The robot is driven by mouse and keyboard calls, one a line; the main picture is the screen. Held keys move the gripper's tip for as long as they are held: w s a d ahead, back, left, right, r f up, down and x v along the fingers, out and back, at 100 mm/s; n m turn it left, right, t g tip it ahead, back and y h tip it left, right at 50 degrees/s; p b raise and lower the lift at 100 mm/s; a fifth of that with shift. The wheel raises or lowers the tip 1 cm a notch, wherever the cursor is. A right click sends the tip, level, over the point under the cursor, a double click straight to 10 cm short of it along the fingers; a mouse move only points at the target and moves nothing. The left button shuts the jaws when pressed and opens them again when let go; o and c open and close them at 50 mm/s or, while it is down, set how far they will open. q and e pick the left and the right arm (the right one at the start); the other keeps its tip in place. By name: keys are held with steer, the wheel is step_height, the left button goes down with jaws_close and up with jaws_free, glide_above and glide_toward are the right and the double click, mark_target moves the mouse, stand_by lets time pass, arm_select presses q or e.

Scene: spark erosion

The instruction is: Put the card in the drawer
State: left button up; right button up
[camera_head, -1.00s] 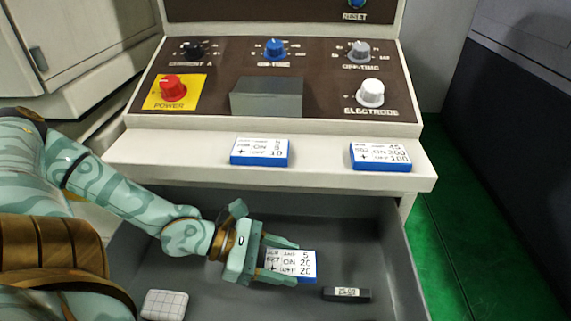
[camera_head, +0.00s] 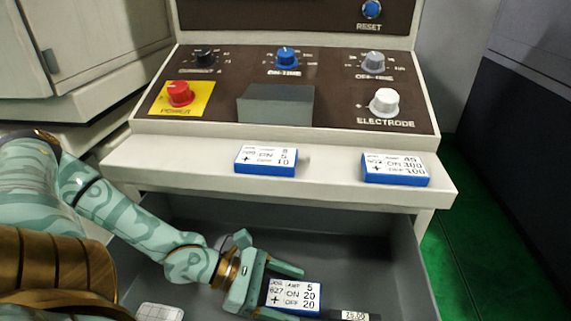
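A blue card block with a white printed top reading "JOB 627, AMP 5, ON 20, OFF 20" (camera_head: 295,295) lies in the open drawer (camera_head: 404,265). My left gripper (camera_head: 300,294) is inside the drawer at the card's left side, with its fingers spread along the card's far and near sides. A gap shows between the far finger and the card; the near finger partly overlaps the card's near edge. Two similar blue cards lie on the ledge above the drawer: a middle card (camera_head: 266,160) and a right card (camera_head: 394,168). My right gripper is not in view.
A dark labelled block (camera_head: 354,316) lies right of the card in the drawer, and a white gridded block (camera_head: 160,312) lies at the front left. The pale ledge (camera_head: 330,170) overhangs the drawer's back. The control panel (camera_head: 225,75) with knobs rises behind.

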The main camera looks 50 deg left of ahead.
arm_select(q)
steer(key=shift+r, duration=0.3)
steer(key=p+v, duration=0.6)
steer(key=shift+s+a+r, duration=0.2)
steer(key=shift+a+r, duration=0.05)
steer(key=shift+s+a, duration=0.2)
steer(key=shift+a+f, duration=0.1)
steer(key=shift+f, duration=0.1)
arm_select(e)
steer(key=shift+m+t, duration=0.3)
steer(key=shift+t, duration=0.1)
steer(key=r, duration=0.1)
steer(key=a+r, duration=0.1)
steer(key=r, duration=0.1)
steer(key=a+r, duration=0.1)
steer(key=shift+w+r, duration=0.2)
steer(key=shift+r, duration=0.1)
